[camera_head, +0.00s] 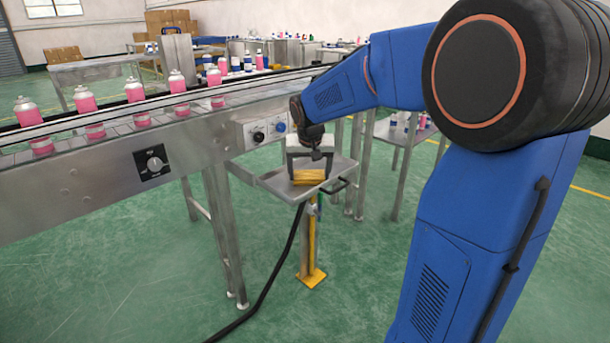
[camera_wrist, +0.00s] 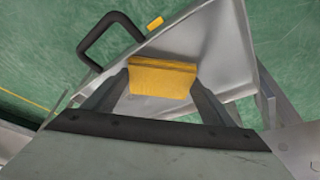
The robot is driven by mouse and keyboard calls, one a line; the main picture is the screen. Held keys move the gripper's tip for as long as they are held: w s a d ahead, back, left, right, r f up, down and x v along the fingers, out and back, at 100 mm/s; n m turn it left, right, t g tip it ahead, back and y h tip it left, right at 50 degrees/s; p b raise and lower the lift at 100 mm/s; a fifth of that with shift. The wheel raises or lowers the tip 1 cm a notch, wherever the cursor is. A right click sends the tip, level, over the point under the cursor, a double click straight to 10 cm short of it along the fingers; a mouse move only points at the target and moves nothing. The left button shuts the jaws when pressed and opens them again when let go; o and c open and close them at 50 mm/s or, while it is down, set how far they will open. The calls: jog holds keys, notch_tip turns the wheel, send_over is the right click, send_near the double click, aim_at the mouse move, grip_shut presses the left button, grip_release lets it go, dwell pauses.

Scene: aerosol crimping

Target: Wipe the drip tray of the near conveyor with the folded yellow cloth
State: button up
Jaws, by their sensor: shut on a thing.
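The folded yellow cloth (camera_head: 308,177) is held in my gripper (camera_head: 308,168), over the drip tray (camera_head: 275,184). In the wrist view the cloth (camera_wrist: 162,78) sits between the two fingers of my gripper (camera_wrist: 160,85), which are shut on it. The metal drip tray (camera_wrist: 215,50) spreads out beneath and around it, with a raised rim. I cannot tell whether the cloth touches the tray surface. The tray part behind the gripper is hidden.
A black handle (camera_wrist: 105,35) juts from the tray's edge. A yellow-based post (camera_head: 311,275) stands below the tray, and a black cable (camera_head: 275,285) runs to the floor. Pink cans (camera_head: 86,100) line the conveyor. Green floor is open in front.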

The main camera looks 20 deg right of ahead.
aim_at(321, 171)
jog(key=shift+w+d+f, duration=0.1)
jog(key=shift+w+d, duration=0.2)
jog(key=shift+d, duration=0.5)
jog(key=shift+w+d, duration=0.25)
jog(key=shift+d, duration=0.6)
jog(key=shift+w+d+f, duration=0.1)
jog(key=shift+w+d, duration=0.2)
jog(key=shift+d, duration=0.5)
jog(key=shift+w+d+r, duration=0.1)
jog(key=shift+w+d, duration=0.25)
jog(key=shift+d, duration=0.55)
jog(key=shift+w+d+r, duration=0.1)
jog(key=shift+w+d, duration=0.25)
jog(key=shift+d, duration=0.6)
jog(key=shift+w+d+r, duration=0.1)
jog(key=shift+w+d, duration=0.25)
jog(key=shift+d, duration=0.55)
jog(key=shift+r, duration=3)
notch_tip(321, 171, up, 3)
